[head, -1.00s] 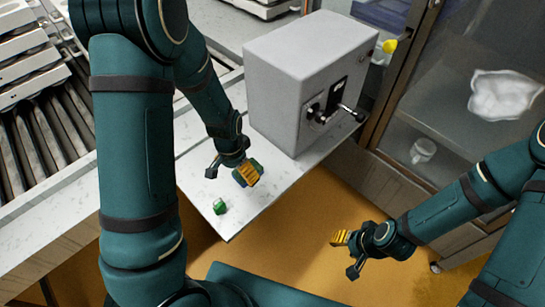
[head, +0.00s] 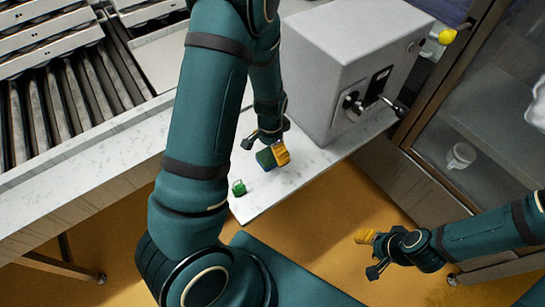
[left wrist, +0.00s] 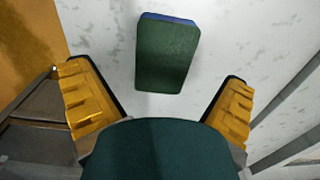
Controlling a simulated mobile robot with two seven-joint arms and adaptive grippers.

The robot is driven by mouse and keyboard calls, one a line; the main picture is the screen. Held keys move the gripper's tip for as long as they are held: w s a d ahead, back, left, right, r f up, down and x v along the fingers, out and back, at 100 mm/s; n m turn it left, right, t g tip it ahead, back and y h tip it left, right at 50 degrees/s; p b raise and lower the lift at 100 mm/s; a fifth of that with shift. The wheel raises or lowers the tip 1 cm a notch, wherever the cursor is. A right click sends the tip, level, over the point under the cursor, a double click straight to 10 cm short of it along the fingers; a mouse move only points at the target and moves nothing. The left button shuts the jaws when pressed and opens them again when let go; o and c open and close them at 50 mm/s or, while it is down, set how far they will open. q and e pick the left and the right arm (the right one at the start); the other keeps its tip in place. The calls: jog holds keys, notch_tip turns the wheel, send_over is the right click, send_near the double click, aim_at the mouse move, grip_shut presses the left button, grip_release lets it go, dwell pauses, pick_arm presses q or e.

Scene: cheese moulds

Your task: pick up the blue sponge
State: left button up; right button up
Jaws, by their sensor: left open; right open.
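The sponge (head: 265,158), dark green on top with blue along its side, lies on the white worktop near its front corner, partly hidden by a yellow finger in the head view. In the left wrist view the sponge (left wrist: 167,55) lies flat just beyond and between the fingertips, not gripped. My left gripper (head: 266,147) is open over it; its yellow-padded fingers also show in the left wrist view (left wrist: 158,98), apart and empty. My right gripper (head: 371,254) is open and empty above the orange floor, away from the worktop.
A small green object (head: 238,188) lies on the worktop (head: 290,178) left of the sponge, near the edge. A grey box machine (head: 345,65) with a black handle stands close behind my left gripper. A roller conveyor (head: 70,110) is at the left, a glass-fronted cabinet (head: 440,130) at the right.

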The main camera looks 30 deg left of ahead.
aim_at(270, 155)
pick_arm(q)
jog(key=f, duration=0.1)
jog(key=f+b, duration=0.1)
jog(key=f, duration=0.3)
jog(key=shift+a+f+b, duration=0.15)
jog(key=shift+a+b, duration=0.15)
jog(key=shift+b, duration=0.1)
jog(key=c, duration=0.7)
